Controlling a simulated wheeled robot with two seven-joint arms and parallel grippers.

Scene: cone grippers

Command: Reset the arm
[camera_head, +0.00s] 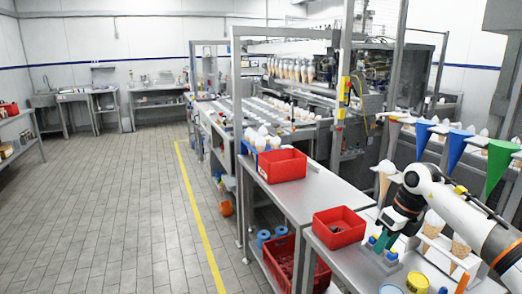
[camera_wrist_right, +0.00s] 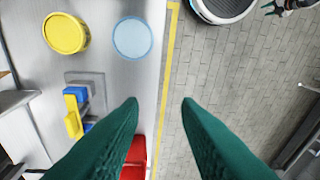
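My right arm (camera_head: 455,215) comes in from the right in the head view. It is bent, with its gripper (camera_head: 381,243) pointing down over the steel table near a blue and yellow fixture. In the right wrist view the two green fingers of the right gripper (camera_wrist_right: 160,103) stand apart with nothing between them. Table edge and floor show through the gap. The fixture (camera_wrist_right: 76,110) lies left of the fingers there. My left gripper cannot be made out in either view.
A red bin (camera_head: 340,228) stands left of the right gripper, another red bin (camera_head: 283,166) farther back. A yellow disc (camera_wrist_right: 65,33) and a pale blue disc (camera_wrist_right: 132,38) lie near the table edge. Racked cones (camera_head: 433,224) stand close to the right arm. The left floor (camera_head: 110,210) is clear.

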